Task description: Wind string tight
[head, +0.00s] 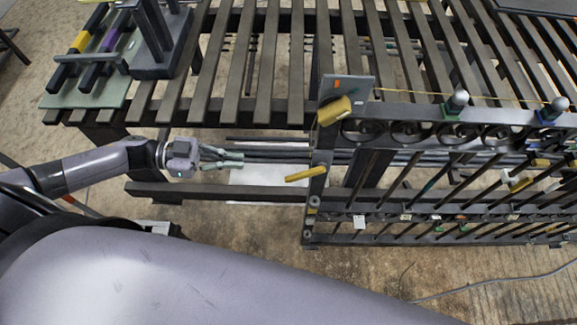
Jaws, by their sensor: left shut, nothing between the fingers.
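A yellow cylinder (334,111) sticks out at the plate's lower left. A yellow bar (306,174) juts from the gate's left post, below the cylinder. My left gripper (240,160) is shut and empty, left of the post and apart from both yellow parts. It points right. My right gripper is out of view.
Ball-topped knobs stand on the gate's top rail, one on a green base (455,108) and one on a blue base (551,115). A slatted table (230,65) spans behind. A cable (490,284) lies on the floor. A board with colored bars (85,95) sits at upper left.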

